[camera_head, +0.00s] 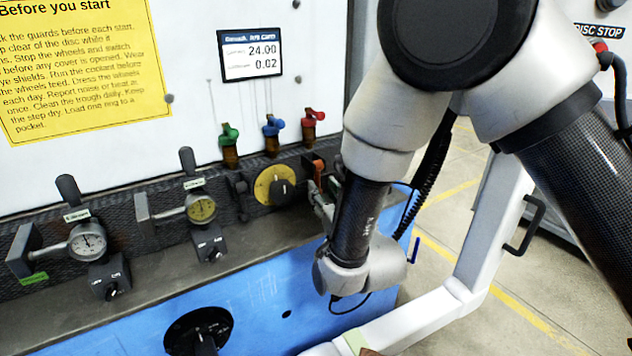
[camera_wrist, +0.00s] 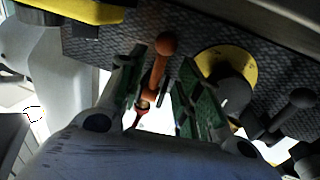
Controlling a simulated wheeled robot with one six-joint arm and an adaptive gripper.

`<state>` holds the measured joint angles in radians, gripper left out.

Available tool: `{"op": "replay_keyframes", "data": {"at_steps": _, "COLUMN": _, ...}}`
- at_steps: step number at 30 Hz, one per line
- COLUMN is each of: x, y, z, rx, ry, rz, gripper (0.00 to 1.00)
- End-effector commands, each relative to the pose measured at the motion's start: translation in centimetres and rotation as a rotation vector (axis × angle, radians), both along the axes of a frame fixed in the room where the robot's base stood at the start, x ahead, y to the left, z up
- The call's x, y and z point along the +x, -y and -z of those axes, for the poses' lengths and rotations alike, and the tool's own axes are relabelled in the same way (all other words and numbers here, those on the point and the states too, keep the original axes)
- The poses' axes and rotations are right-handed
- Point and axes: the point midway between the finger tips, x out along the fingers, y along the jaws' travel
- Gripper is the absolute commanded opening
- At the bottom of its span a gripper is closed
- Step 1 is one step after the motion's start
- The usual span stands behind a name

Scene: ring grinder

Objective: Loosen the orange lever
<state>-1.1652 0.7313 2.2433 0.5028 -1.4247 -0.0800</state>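The orange lever (camera_wrist: 158,68) shows in the wrist view with a round ball on its end. It stands between the two green-padded fingers of my gripper (camera_wrist: 160,75). The fingers are open, with gaps visible beside the lever's upper part; contact lower down is unclear. In the head view the orange lever (camera_head: 319,164) is a small patch on the dark rail, right of a yellow dial. My gripper (camera_head: 325,192) is at the rail there, and partly hidden by my arm.
The yellow dial with a black knob (camera_head: 275,187) is close beside the lever; it also shows in the wrist view (camera_wrist: 230,75). Green (camera_head: 229,145), blue (camera_head: 273,130) and red (camera_head: 311,122) valves stand above the rail. Gauges with black levers are further left.

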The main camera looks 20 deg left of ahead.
Motion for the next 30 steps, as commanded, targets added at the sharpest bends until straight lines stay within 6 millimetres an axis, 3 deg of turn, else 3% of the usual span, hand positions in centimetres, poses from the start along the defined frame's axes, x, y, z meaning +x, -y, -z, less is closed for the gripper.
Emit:
{"op": "replay_keyframes", "data": {"at_steps": 9, "x": 3.5, "y": -2.7, "z": 0.0, "rx": 0.000, "ry": -0.001, "rz": 0.001, "gripper": 0.35}}
{"op": "replay_keyframes", "data": {"at_steps": 19, "x": 3.9, "y": -3.0, "z": 0.0, "rx": 0.000, "ry": -0.002, "rz": 0.000, "gripper": 0.35}}
{"op": "replay_keyframes", "data": {"at_steps": 25, "x": 3.8, "y": -3.0, "z": 0.0, "rx": 0.000, "ry": -0.002, "rz": 0.000, "gripper": 0.00}}
{"op": "replay_keyframes", "data": {"at_steps": 30, "x": 3.8, "y": -3.0, "z": 0.0, "rx": 0.000, "ry": -0.002, "rz": 0.000, "gripper": 0.00}}
